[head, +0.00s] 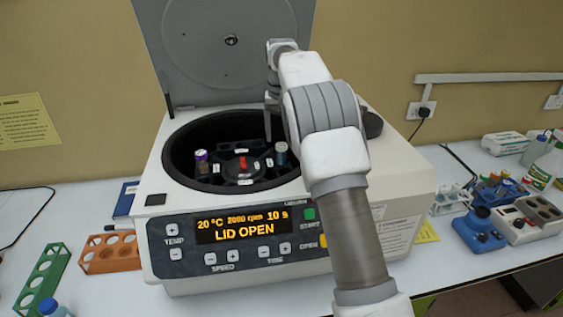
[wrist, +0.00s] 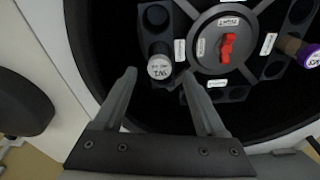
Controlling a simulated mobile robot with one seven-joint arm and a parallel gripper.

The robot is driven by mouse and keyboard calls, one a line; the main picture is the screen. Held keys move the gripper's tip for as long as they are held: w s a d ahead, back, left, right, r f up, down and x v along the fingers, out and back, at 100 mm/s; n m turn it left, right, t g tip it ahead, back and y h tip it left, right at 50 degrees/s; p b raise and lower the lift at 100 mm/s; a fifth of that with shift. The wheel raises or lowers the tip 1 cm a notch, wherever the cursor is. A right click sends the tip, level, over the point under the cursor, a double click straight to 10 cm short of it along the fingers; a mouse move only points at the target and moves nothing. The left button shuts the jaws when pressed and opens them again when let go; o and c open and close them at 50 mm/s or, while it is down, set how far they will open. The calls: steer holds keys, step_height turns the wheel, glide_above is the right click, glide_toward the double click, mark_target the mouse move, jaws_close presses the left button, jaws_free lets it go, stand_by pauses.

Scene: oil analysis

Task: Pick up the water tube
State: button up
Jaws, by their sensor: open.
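A tube with a pale, lettered cap (wrist: 159,66) stands in the centrifuge rotor (wrist: 192,45). In the head view this tube (head: 281,155) is at the rotor's right side. I cannot read its label well enough to confirm it is the water tube. A purple-capped tube with a brown body (head: 202,162) stands at the rotor's left; it also shows at the right of the wrist view (wrist: 296,48). My gripper (wrist: 158,76) is open and empty, pointing down over the rotor, its fingertips on either side of the pale cap in the picture. Contact cannot be told.
The centrifuge (head: 170,235) has its lid (head: 225,50) raised behind my arm; its display reads LID OPEN. The bowl rim surrounds the rotor. An orange rack (head: 110,257) and green rack (head: 42,275) stand at left. Blue equipment (head: 490,232) and small items crowd the right.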

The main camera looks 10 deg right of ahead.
mark_target(282, 145)
steer(key=shift+w+d+f+p, duration=0.1)
steer(key=shift+w+f+p, duration=0.1)
steer(key=shift+f, duration=1.25)
steer(key=shift+w+f+p, duration=0.15)
steer(key=shift+f+p, duration=0.05)
steer(key=shift+f, duration=1.25)
jaws_close()
